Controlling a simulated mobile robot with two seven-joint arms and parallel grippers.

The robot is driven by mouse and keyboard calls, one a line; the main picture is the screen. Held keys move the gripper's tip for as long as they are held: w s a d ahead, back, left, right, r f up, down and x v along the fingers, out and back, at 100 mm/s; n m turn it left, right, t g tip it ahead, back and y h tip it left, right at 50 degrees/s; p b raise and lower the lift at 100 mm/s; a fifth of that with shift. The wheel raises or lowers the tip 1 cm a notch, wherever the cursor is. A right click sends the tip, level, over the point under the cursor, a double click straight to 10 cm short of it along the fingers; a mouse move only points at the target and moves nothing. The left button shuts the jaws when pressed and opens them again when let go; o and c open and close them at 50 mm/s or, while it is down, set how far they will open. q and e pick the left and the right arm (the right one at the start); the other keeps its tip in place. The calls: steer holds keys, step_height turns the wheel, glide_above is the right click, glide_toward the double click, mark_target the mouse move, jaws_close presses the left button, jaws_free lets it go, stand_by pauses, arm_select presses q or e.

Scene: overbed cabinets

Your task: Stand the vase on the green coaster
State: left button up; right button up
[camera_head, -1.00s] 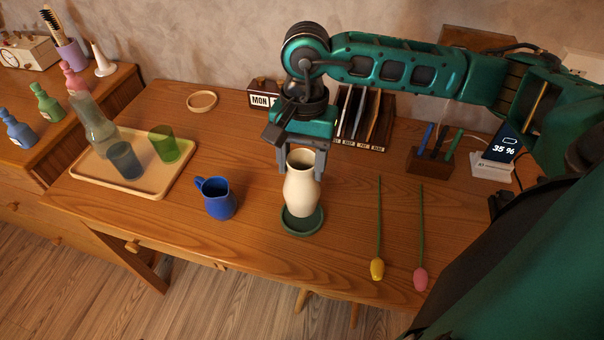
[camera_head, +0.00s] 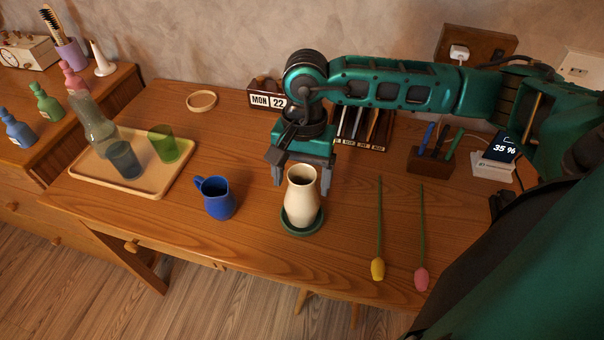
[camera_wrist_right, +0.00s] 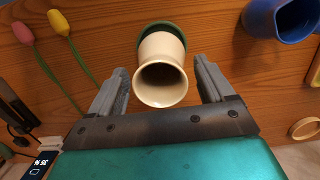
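The cream vase (camera_head: 301,206) stands upright on the green coaster (camera_head: 289,229) near the table's front edge. In the right wrist view the vase (camera_wrist_right: 161,83) shows its open mouth, with the coaster (camera_wrist_right: 160,27) behind its base. My right gripper (camera_head: 301,187) is open around the vase's upper part. In the right wrist view a gap shows on each side between the vase and the fingers of the gripper (camera_wrist_right: 163,70). My left gripper is not in view.
A blue jug (camera_head: 219,201) stands left of the vase. A yellow tulip (camera_head: 378,240) and a pink tulip (camera_head: 421,250) lie to its right. A wooden tray (camera_head: 150,183) with glasses and a bottle is at left. A calendar (camera_head: 266,97) and pen holder (camera_head: 430,160) stand behind.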

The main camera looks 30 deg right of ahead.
step_height(320, 180, up, 12)
steer(key=w+d, duration=0.1)
stand_by(0.5)
stand_by(0.5)
